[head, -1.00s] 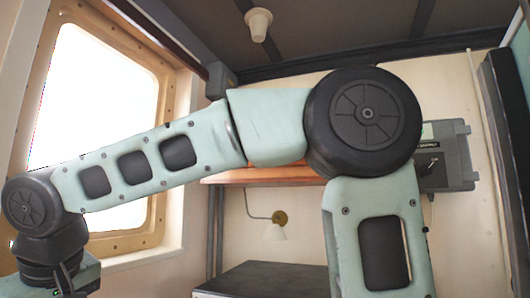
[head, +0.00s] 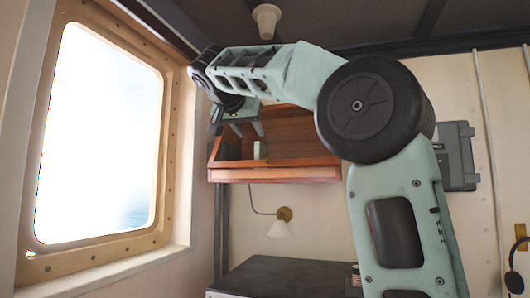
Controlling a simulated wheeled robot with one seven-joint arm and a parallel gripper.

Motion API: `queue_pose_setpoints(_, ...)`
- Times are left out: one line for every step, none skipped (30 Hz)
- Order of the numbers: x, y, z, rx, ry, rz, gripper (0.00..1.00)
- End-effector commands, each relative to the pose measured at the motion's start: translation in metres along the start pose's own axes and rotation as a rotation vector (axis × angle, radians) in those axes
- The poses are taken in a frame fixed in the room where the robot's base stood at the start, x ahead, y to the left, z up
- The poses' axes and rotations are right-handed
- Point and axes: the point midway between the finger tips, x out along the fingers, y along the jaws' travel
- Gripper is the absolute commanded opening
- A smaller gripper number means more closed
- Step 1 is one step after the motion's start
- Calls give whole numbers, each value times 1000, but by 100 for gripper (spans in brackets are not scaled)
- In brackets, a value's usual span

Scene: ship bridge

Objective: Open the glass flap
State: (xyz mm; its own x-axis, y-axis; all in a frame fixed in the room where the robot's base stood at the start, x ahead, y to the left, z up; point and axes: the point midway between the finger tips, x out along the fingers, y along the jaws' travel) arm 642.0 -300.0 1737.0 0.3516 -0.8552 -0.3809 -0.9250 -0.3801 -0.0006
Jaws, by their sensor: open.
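A reddish-brown wooden wall cabinet (head: 315,173) hangs at the middle of the head view. Its inside shows, with a small pale green-white item (head: 260,150) in it. I cannot make out the glass flap clearly; my arm covers the cabinet's upper part and right side. My gripper (head: 246,131) is at the cabinet's upper left, fingers pointing down and spread apart, with nothing seen between them. It overlaps the cabinet front in the picture; I cannot tell whether it touches anything.
A large bright window (head: 100,130) fills the left wall. Below the cabinet are a wall lamp (head: 279,228) and a dark-topped counter (head: 275,278). A grey box (head: 457,156) is on the wall at right. A white cone-shaped fixture (head: 266,18) hangs from the ceiling.

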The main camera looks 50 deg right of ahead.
Motion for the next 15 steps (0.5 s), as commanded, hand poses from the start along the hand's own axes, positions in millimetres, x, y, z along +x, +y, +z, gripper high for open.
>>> queue_pose_setpoints(10, 1, -3, -2, -2, 5, 41)
queue_pose_setpoints(16, 1, -3, -1, -3, 5, 41)
queue_pose_setpoints(25, 1, -3, -2, -4, 4, 41)
queue_pose_setpoints(31, 0, -4, -3, -3, 4, 41)
queue_pose_setpoints(37, 0, -4, -4, -3, 4, 41)
queue_pose_setpoints(45, 1, -4, -3, -3, 3, 41)
queue_pose_setpoints(52, 1, -3, -2, -4, 5, 41)
queue_pose_setpoints(58, 0, -4, -2, -3, 3, 41)
queue_pose_setpoints(66, 0, -4, -4, -4, 2, 41)
queue_pose_setpoints(72, 1, -4, -3, -4, 3, 41)
queue_pose_setpoints(79, 1, -3, -3, -5, 4, 41)
queue_pose_setpoints(86, 0, -4, -4, -4, 3, 41)
queue_pose_setpoints(92, 0, -4, -3, -3, 2, 41)
queue_pose_setpoints(97, 0, -3, -3, -3, 3, 41)
queue_pose_setpoints(104, 0, -3, -4, -4, 2, 41)
